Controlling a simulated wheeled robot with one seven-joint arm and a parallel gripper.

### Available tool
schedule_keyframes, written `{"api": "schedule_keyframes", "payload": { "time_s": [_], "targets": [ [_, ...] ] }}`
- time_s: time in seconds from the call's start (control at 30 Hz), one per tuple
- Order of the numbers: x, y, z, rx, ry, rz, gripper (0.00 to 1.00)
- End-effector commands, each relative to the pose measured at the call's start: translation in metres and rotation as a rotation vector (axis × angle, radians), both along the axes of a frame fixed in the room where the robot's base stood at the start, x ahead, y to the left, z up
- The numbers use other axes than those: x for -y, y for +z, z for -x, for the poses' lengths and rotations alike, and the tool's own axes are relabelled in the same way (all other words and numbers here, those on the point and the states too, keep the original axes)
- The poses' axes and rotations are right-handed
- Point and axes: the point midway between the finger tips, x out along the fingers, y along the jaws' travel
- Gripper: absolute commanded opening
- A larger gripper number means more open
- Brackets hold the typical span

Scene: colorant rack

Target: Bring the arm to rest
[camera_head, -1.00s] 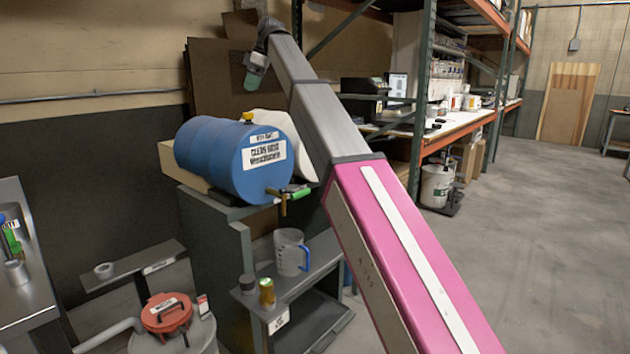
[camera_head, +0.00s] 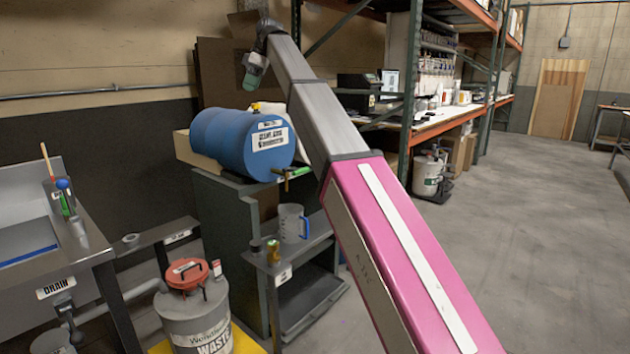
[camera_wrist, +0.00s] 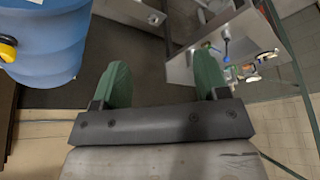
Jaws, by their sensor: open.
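My arm, pink then grey, reaches up and away across the head view. My gripper (camera_wrist: 162,85) is at its far end. In the wrist view its two green fingers stand well apart with nothing between them. In the head view the gripper (camera_head: 253,75) is small, above and behind the blue drum, and its fingers cannot be told apart there. The blue drum (camera_head: 225,138) lies on its side on a dark stand, with a green-handled tap. It also shows in the wrist view (camera_wrist: 45,45) at the upper left, apart from the fingers.
A measuring jug (camera_head: 291,222) and a small can (camera_head: 273,252) stand on the stand's shelf. A waste bin (camera_head: 196,318) with a red lid stands at the lower left, beside a sink bench (camera_head: 85,255). Shelving (camera_head: 410,90) stands behind my arm. The floor (camera_head: 530,230) at right is clear.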

Motion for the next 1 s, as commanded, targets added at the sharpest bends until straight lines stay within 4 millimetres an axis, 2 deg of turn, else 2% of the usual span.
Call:
{"api": "schedule_keyframes", "payload": {
  "time_s": [0.27, 0.37, 0.53, 0.67, 0.87, 1.0],
  "targets": [
    [0.017, -0.045, -0.007, -0.024, -0.081, 0.014, 0.68],
    [0.025, -0.066, -0.010, -0.034, -0.121, 0.021, 0.68],
    [0.045, -0.114, -0.015, -0.058, -0.211, 0.038, 0.68],
    [0.068, -0.168, -0.016, -0.086, -0.311, 0.057, 0.68],
    [0.119, -0.271, -0.010, -0.134, -0.517, 0.096, 0.68],
    [0.156, -0.338, 0.002, -0.164, -0.659, 0.125, 0.68]
  ]
}}
